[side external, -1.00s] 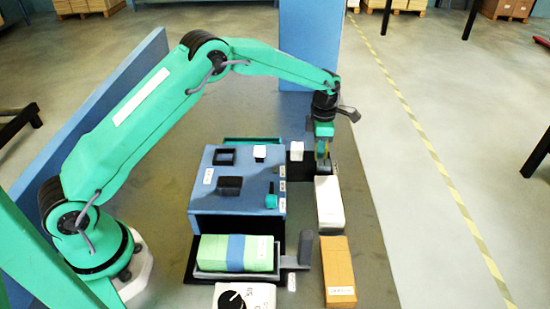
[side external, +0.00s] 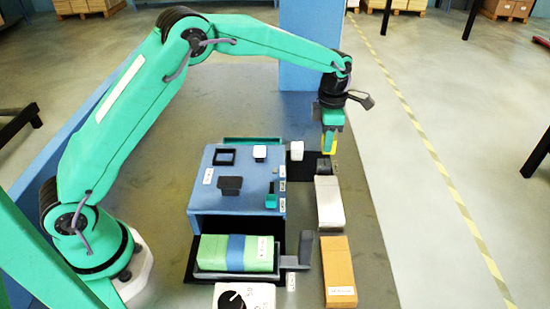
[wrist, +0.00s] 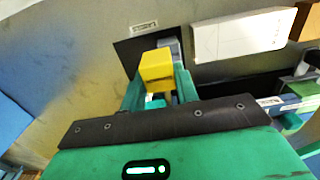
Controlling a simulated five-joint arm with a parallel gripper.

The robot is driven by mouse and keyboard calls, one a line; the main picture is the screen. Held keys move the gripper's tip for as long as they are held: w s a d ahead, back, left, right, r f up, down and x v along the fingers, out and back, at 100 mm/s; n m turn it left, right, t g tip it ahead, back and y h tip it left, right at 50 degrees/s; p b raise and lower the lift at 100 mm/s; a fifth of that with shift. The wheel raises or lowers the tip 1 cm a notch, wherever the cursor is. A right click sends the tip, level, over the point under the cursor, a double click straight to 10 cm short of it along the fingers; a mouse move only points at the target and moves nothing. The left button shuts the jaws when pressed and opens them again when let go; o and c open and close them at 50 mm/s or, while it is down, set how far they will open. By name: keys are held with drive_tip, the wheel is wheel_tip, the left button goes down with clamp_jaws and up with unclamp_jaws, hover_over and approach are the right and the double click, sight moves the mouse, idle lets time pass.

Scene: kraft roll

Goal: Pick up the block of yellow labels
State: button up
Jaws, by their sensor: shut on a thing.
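The block of yellow labels (side external: 329,144) is between the fingers of my gripper (side external: 328,131), held up above the black mat (side external: 304,171). In the wrist view the yellow block (wrist: 156,66) sits at the tips of the two green fingers of my gripper (wrist: 159,82), which are shut on it. Its lower side is hidden in that view. A small grey block (side external: 324,168) stands on the mat below, and part of it shows behind the yellow block in the wrist view (wrist: 171,45).
A white box (side external: 329,203) and a brown box (side external: 338,270) lie in front of the mat. A blue stand (side external: 210,205) is to the left, with a white block (side external: 295,151) beside it. A green bundle (side external: 215,252) lies before the stand. A blue post (side external: 309,50) rises behind.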

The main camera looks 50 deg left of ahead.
drive_tip(key=s+d+r, duration=0.3)
drive_tip(key=d, duration=0.2)
drive_tip(key=shift+s+r, duration=0.4)
